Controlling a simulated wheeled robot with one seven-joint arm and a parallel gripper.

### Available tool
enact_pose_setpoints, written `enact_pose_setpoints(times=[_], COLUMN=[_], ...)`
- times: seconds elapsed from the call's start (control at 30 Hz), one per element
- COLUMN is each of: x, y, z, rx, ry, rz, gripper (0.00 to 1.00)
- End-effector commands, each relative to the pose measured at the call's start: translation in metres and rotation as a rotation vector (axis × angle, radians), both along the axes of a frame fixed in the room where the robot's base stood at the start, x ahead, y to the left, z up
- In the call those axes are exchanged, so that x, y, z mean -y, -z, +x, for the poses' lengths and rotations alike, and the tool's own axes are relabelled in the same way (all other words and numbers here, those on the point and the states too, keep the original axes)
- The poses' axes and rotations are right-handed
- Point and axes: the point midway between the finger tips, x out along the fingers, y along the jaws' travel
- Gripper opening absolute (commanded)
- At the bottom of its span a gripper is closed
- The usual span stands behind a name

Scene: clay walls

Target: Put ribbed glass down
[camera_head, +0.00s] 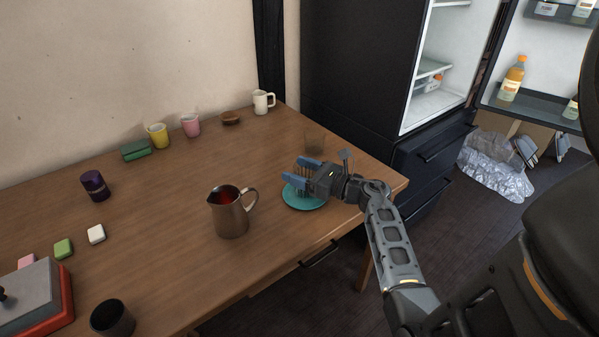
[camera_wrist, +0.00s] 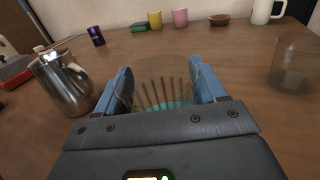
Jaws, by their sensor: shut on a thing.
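My gripper (camera_head: 301,171) is at the right part of the wooden table, with its blue fingers shut on the ribbed glass (camera_head: 303,186). In the wrist view the clear glass (camera_wrist: 163,92) shows its thin vertical ribs between the two fingers (camera_wrist: 160,74). A round teal plate (camera_head: 308,205) lies right under the glass and the gripper. It also shows through the glass in the wrist view. The glass looks upright. I cannot tell whether its base touches the plate.
A plain clear glass (camera_head: 315,141) stands behind my gripper. A metal pitcher (camera_head: 231,217) with red contents stands to the left. Cups, a white mug (camera_head: 262,103) and a brown bowl (camera_head: 231,118) line the back. The table's middle (camera_head: 170,190) is clear.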

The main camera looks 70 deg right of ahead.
Motion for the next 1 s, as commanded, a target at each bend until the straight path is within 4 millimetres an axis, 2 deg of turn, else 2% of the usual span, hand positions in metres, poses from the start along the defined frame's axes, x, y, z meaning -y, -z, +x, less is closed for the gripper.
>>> enact_pose_setpoints(times=[0.43, 0.47, 0.5, 0.73, 1.0], x=[0.0001, 0.0001, 0.0002, 0.0001, 0.0001], y=[0.0079, 0.0079, 0.0068, 0.0067, 0.0047], z=[0.0002, 0.0001, 0.0000, 0.0000, 0.0000], rx=[0.001, 0.001, 0.001, 0.001, 0.001], ry=[-0.001, -0.001, 0.000, -0.001, 0.000], rz=[-0.002, -0.002, -0.002, -0.001, -0.001], gripper=[0.34, 0.71, 0.75, 0.95, 0.95])
